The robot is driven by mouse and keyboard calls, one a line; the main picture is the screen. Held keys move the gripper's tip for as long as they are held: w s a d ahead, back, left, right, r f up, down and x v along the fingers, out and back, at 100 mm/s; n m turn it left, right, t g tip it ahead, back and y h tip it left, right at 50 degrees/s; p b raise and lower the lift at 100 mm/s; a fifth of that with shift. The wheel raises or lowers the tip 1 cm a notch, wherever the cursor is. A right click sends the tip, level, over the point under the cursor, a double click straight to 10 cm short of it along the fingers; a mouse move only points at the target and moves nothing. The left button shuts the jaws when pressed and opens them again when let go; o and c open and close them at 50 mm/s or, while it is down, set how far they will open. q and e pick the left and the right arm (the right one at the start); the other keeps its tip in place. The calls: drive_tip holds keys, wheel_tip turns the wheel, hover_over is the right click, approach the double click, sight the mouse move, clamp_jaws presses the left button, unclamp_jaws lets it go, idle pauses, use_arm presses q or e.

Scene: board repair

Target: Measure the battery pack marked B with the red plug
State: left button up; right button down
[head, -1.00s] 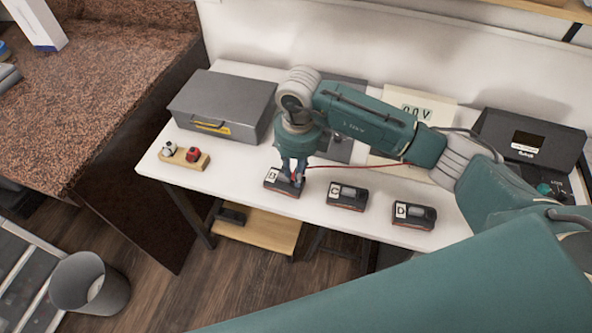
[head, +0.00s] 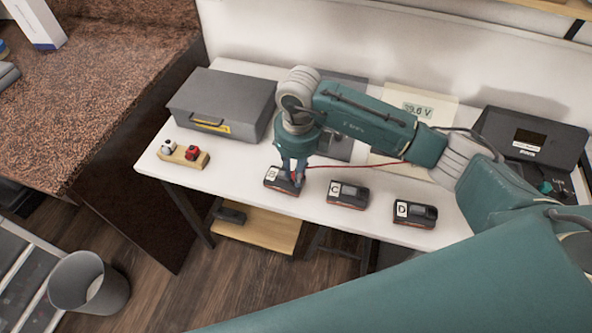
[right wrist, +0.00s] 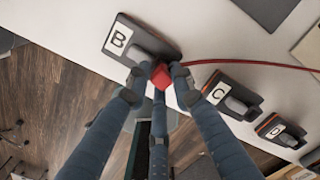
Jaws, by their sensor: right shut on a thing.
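The battery pack marked B (head: 276,182) lies on the white table, at the left of a row of packs; it also shows in the right wrist view (right wrist: 136,42). My right gripper (head: 296,174) is shut on the red plug (right wrist: 161,76) and holds it at pack B's right side, against its terminal end. The contact itself is hidden by the fingers. My left gripper is not in view.
Packs C (head: 347,197) and D (head: 414,215) lie to the right of B. A small wooden holder (head: 182,159) with a red and a white piece stands at left. A grey case (head: 222,100) and a dark device (head: 530,140) stand at the back.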

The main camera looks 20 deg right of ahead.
drive_tip(key=c, duration=1.1)
unclamp_jaws()
drive_tip(key=shift+r, duration=0.45)
drive_tip(key=shift+r+p, duration=0.8)
drive_tip(key=shift+r, duration=0.25)
drive_tip(key=shift+r, duration=0.15)
drive_tip(key=shift+r+p, duration=1.85)
drive_tip(key=shift+r, duration=1.05)
